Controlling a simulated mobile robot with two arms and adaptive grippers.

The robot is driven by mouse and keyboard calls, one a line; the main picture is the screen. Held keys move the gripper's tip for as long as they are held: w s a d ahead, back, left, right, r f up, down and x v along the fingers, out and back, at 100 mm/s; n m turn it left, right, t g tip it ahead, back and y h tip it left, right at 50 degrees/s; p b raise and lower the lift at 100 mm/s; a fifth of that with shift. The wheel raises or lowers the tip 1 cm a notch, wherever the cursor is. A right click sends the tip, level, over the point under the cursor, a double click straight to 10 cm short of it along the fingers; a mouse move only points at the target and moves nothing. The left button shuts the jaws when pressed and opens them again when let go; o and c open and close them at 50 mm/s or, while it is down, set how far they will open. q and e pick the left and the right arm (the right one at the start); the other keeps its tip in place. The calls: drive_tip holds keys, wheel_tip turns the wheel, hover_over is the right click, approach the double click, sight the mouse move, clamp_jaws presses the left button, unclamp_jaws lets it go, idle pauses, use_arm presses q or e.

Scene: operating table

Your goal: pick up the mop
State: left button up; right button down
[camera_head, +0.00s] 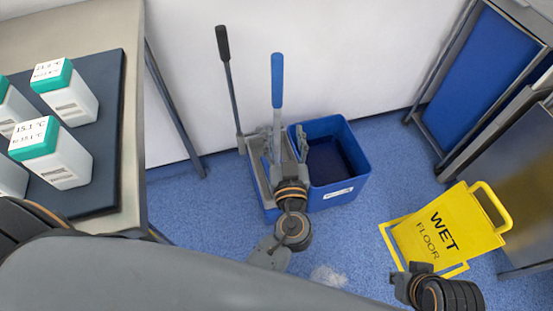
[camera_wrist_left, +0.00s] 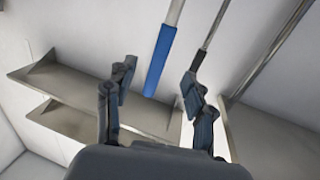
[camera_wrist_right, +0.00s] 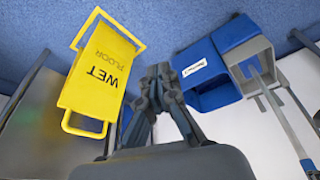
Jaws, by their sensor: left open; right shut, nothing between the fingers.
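The mop's handle with its blue grip (camera_head: 277,80) stands upright at the blue mop bucket (camera_head: 345,190); its lower end is hidden behind my left gripper. My left gripper (camera_head: 285,143) is open in front of the handle. In the left wrist view the blue grip (camera_wrist_left: 160,62) shows between the two spread fingers (camera_wrist_left: 157,80), with no clear contact. My right gripper (camera_head: 418,268) is shut and empty near the wet floor sign; its closed fingers (camera_wrist_right: 160,75) also show in the right wrist view.
A wringer lever with a black grip (camera_head: 222,42) rises just left of the mop. A yellow wet floor sign (camera_head: 445,228) stands at the right. A table (camera_head: 132,120) with several white, green-lidded boxes is at the left. A white wall is behind the bucket.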

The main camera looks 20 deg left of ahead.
sight(278, 97)
use_arm(q)
drive_tip(key=x, duration=0.4)
drive_tip(key=p+x, duration=0.1)
drive_tip(key=x, duration=0.3)
drive_tip(key=shift+w+a+r, duration=0.1)
drive_tip(key=shift+w+r, duration=0.05)
drive_tip(key=shift+r, duration=0.05)
drive_tip(key=shift+w+a+r+p, duration=0.2)
drive_tip(key=shift+w+a, duration=0.05)
drive_tip(key=shift+w, duration=0.2)
drive_tip(key=shift+w+a+r+p, duration=0.15)
drive_tip(key=shift+w+a, duration=0.15)
drive_tip(key=shift+w, duration=0.15)
drive_tip(key=shift+x, duration=1.1)
drive_tip(key=shift+w+a+f, duration=0.1)
drive_tip(key=shift+w+a, duration=0.15)
drive_tip(key=shift+w, duration=0.15)
use_arm(e)
drive_tip(key=shift+w+f, duration=0.35)
use_arm(q)
clamp_jaws()
